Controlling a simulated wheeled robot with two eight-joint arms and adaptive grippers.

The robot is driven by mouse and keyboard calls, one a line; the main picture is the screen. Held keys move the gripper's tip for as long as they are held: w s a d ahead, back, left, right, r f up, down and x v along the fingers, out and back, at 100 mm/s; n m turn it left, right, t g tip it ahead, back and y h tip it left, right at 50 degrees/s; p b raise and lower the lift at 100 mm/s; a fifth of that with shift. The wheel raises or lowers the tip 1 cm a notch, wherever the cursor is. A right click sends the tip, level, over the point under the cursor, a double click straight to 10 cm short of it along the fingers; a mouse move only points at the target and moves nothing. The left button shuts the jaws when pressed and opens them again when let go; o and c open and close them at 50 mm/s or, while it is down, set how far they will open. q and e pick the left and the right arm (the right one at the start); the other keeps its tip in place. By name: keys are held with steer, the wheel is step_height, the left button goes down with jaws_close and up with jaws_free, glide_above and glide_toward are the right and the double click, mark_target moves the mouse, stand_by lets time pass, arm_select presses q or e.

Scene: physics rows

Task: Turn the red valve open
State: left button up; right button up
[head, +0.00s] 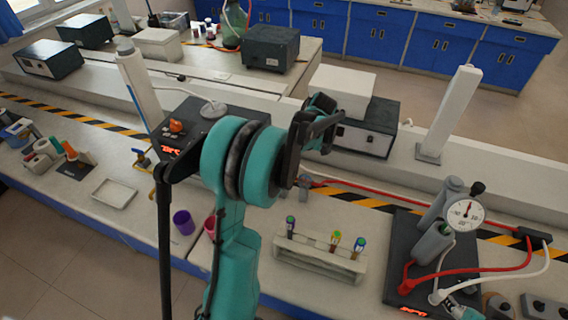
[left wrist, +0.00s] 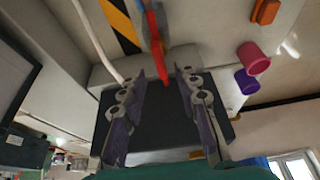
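My left arm comes up through the middle of the head view, and its dark gripper (head: 320,125) is at its far end, above the bench. In the left wrist view my left gripper (left wrist: 162,75) has its two fingers apart. A long red part, which I take for the red valve's handle (left wrist: 161,62), lies in line with the gap between the fingertips. I cannot tell whether they touch it. In the head view a small grey fitting with red (head: 305,186) shows just right of my arm; the arm hides much around it.
A test tube rack (head: 320,262) stands near the bench front, with a purple cup (head: 183,223) and a pink cup (head: 209,228) left of it. A dial gauge (head: 465,214) with red and white hoses stands at right. Grey-black instruments (head: 366,130) stand behind the gripper.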

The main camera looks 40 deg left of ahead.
arm_select(q)
steer(key=v, duration=0.8)
steer(key=shift+d+r, duration=0.15)
steer(key=shift+r, duration=0.1)
steer(key=shift+f, duration=0.1)
arm_select(e)
steer(key=shift+s, duration=0.1)
